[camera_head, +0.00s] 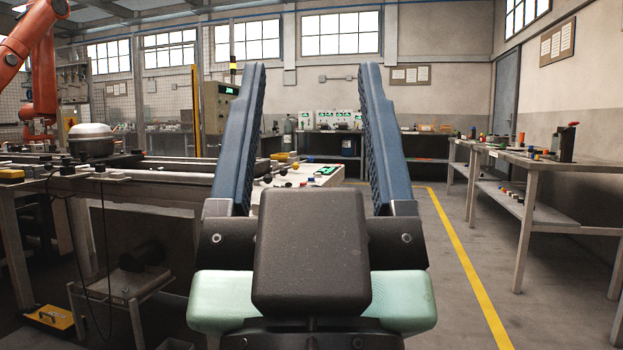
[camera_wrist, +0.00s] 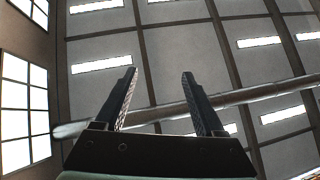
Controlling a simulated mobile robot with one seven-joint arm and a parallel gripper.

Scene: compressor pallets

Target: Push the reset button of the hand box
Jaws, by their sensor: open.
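My gripper (camera_head: 312,70) is open and empty. Its two blue fingers point up in the head view, in front of the conveyor area and the back of the room. In the wrist view my gripper (camera_wrist: 158,75) also shows open, against only the ceiling and windows. A pale box (camera_head: 322,178) with small coloured parts on top, green and red among them, shows between and behind the fingers. It may be the hand box, but I cannot tell for sure. My gripper hides part of it, and no reset button can be made out. My fingers appear well apart from it.
A conveyor frame (camera_head: 150,197) runs along the left, with a silver-topped compressor (camera_head: 91,138) on it. An orange robot arm (camera_head: 35,55) hangs at far left. A control cabinet (camera_head: 216,107) stands behind. Workbenches (camera_head: 545,163) line the right; the floor (camera_head: 440,290) before them is clear.

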